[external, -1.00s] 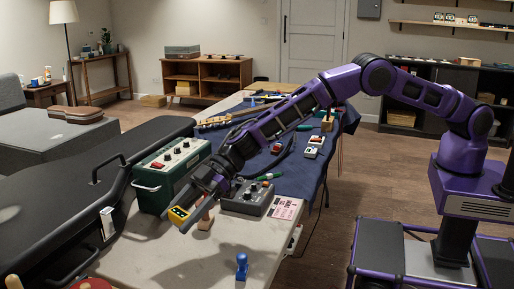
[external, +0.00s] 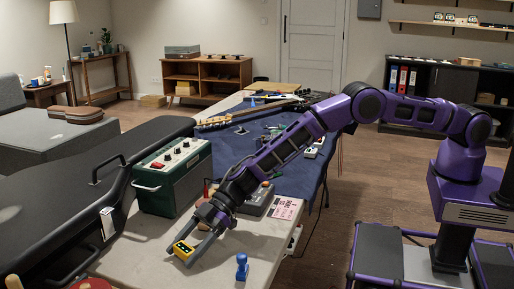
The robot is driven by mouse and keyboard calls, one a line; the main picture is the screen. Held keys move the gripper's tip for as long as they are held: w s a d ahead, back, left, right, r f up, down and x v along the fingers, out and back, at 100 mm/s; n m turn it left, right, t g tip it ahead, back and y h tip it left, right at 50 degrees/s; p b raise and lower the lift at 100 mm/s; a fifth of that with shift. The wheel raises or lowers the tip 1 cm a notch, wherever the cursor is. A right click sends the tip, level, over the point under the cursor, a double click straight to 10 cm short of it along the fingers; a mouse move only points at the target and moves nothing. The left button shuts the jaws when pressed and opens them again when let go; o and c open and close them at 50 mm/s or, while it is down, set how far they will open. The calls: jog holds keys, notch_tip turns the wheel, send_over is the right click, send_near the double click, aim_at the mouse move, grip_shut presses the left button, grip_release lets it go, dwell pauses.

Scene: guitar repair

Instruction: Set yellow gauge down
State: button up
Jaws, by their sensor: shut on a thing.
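The yellow gauge (external: 182,249) is a small yellow block with a dark face, at the near part of the pale worktop (external: 150,262). My gripper (external: 189,251) is shut on it, with one finger on each side. The gauge is low over the worktop; I cannot tell whether it touches the surface.
A blue figure-like object (external: 242,266) stands to the right of my gripper. A green amplifier (external: 173,176) stands behind to the left. A grey box (external: 258,200) and a pink card (external: 287,208) lie behind to the right. The worktop around the gauge is mostly bare.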

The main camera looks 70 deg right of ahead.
jog(key=o, duration=1.5)
jog(key=shift+c, duration=0.2)
jog(key=shift+r, duration=0.2)
jog(key=p+v, duration=0.1)
jog(key=v, duration=1.1)
jog(key=shift+d+f+p, duration=0.1)
jog(key=shift+p, duration=0.3)
